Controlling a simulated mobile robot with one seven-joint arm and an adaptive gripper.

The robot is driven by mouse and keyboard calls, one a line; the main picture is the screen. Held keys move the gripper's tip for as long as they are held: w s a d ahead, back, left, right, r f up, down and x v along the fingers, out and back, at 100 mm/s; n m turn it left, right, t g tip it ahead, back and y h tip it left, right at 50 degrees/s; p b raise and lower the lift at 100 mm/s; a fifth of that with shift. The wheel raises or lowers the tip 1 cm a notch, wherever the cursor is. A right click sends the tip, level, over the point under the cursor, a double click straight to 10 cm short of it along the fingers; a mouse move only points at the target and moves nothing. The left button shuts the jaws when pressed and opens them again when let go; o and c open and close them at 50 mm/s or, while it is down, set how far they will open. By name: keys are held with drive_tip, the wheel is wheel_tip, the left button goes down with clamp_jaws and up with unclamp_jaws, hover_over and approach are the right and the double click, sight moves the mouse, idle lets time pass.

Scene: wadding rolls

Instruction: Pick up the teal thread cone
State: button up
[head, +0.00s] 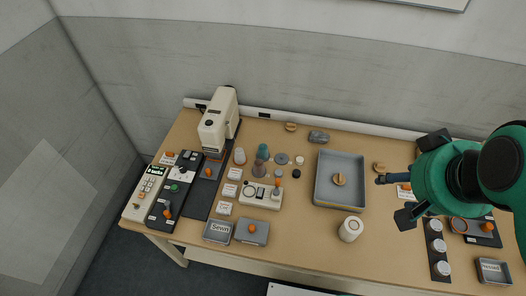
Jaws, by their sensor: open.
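The teal thread cone (263,151) stands upright on the table, left of the middle, just behind a brownish-purple cone (258,168). A pale cone (239,156) stands to its left. My gripper (394,197) is open and empty at the right side of the table, well to the right of the teal cone. The teal and black arm behind it covers part of the table's right end.
A grey tray (324,195) with a wooden piece in it lies between the cones and my gripper. A cream sewing machine (218,121) stands left of the cones. A cream control box (262,195) sits in front of them. A white roll (351,229) stands near the front edge.

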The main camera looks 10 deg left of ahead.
drive_tip(key=w+a+r+m+g, duration=0.1)
drive_tip(key=w+a, duration=0.2)
drive_tip(key=w, duration=0.4)
drive_tip(key=w+a, duration=0.3)
drive_tip(key=w, duration=0.3)
drive_tip(key=m+g+p, duration=0.3)
drive_tip(key=m+g, duration=0.1)
drive_tip(key=g, duration=0.1)
hover_over(263, 145)
wheel_tip(263, 145, down, 30)
drive_tip(key=shift+w+a+r, duration=0.1)
drive_tip(key=shift+w, duration=0.05)
drive_tip(key=shift+f+b, duration=0.55)
drive_tip(key=shift+f, duration=3.75)
